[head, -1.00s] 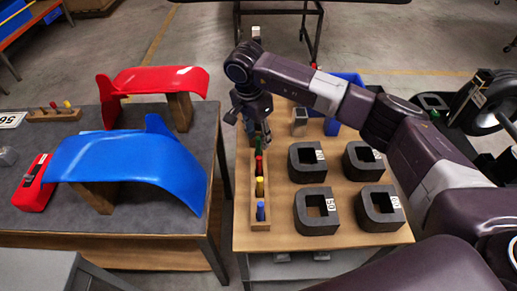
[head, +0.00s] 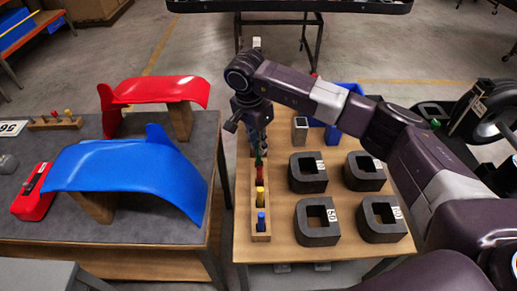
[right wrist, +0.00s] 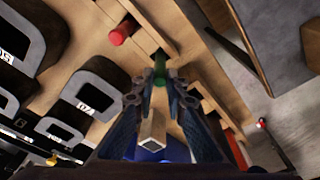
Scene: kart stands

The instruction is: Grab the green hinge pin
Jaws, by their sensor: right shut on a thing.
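The green hinge pin (right wrist: 159,68) shows between the fingertips of my right gripper (right wrist: 160,80) in the right wrist view. The gripper is shut on it. In the head view the right gripper (head: 257,146) points down over the narrow wooden pin tray (head: 261,238). The green pin (head: 259,159) shows just under its fingers, behind the red pin (head: 259,173). I cannot tell whether its lower end is still in the tray. My left gripper is not in view.
A yellow pin (head: 260,198) and a blue pin (head: 261,222) stand nearer in the tray. Several dark grey blocks, such as this one (head: 317,222), stand right of it. A small grey square tube (head: 300,129) stands behind. A blue fender (head: 125,168) is on the left table.

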